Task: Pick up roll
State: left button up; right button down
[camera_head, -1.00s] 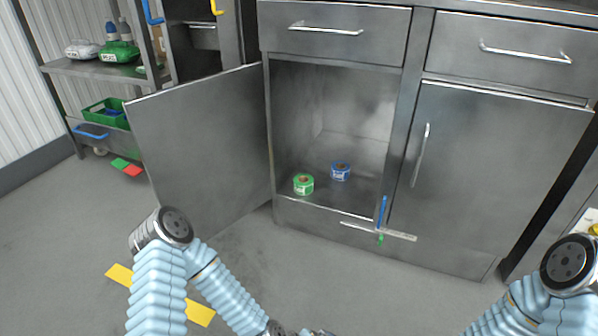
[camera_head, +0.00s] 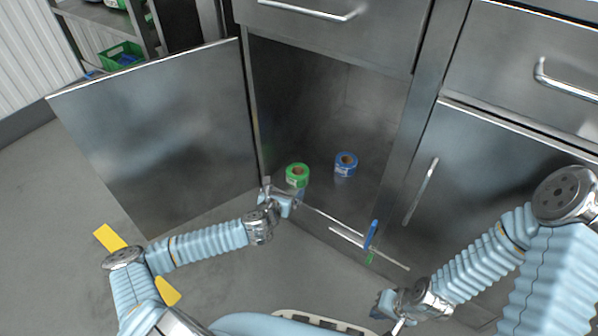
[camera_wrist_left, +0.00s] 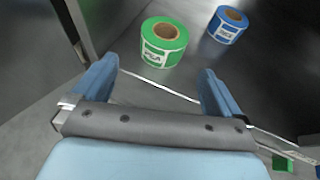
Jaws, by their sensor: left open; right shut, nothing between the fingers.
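A green roll (camera_head: 297,175) with a white label stands inside the open cabinet, near its front edge. A blue roll (camera_head: 346,164) stands to its right and a little deeper in. Both also show in the left wrist view, the green roll (camera_wrist_left: 164,44) just beyond the fingers and the blue roll (camera_wrist_left: 228,25) at the upper right. My left gripper (camera_head: 282,192) is open and empty at the cabinet's front edge, just short of the green roll. My right gripper (camera_head: 388,312) is low in front of the right cabinet door, far from the rolls; it is shut and empty.
The right door (camera_head: 500,190) is closed. A blue and green stick-like tool (camera_head: 371,236) is at the cabinet's lower front edge. The cabinet floor behind the rolls is clear.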

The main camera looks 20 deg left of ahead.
aim_at(294, 179)
pick_arm(q)
jog(key=b+x, duration=0.1)
jog(key=x, duration=0.7)
jog(key=b+x, duration=0.1)
jog(key=x, duration=0.2)
jog(key=shift+w+d+r, duration=0.15)
jog(key=shift+w+d, duration=0.05)
jog(key=shift+d, duration=0.05)
jog(key=c, duration=1)
